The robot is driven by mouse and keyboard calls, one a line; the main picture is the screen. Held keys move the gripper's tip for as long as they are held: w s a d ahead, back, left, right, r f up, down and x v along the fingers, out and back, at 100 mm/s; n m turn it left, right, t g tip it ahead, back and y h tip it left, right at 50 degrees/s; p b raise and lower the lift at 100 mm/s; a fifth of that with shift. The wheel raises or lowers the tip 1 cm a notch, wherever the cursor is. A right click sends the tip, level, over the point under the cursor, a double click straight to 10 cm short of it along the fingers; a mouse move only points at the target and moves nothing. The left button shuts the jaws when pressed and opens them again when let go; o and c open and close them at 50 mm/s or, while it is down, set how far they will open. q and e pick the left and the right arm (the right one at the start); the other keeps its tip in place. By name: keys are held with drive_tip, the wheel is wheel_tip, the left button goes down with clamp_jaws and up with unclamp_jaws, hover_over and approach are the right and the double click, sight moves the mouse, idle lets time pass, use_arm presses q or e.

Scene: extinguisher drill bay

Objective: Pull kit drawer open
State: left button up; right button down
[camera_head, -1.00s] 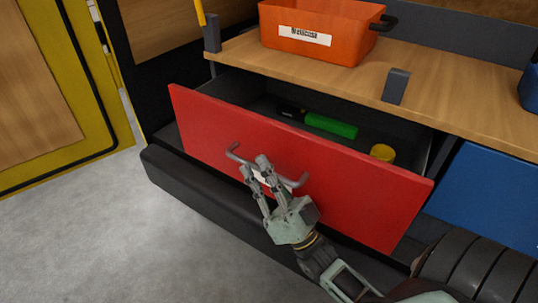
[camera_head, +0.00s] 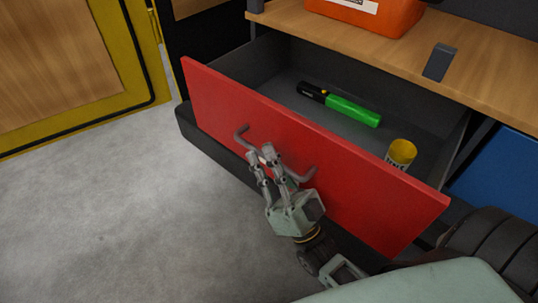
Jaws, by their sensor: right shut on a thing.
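The kit drawer has a red front (camera_head: 350,185) and stands well out from under the wooden shelf, with its grey inside showing. A grey bar handle (camera_head: 305,176) crosses the front. My right gripper (camera_head: 265,162) is shut on the handle near its middle. Inside the drawer lie a green and black torch-like item (camera_head: 350,111) and a small yellow-topped can (camera_head: 401,153). My left gripper is not in view.
A wooden shelf (camera_head: 400,52) with an orange bin (camera_head: 375,15) and a grey bracket (camera_head: 439,62) is above the drawer. A blue drawer front (camera_head: 500,178) is to the right. Grey floor (camera_head: 95,215) is clear at left.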

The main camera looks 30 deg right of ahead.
drive_tip(key=c, duration=1.8)
unclamp_jaws()
drive_tip(key=shift+f, duration=0.1)
drive_tip(key=v, duration=1.2)
drive_tip(key=shift+s, duration=0.1)
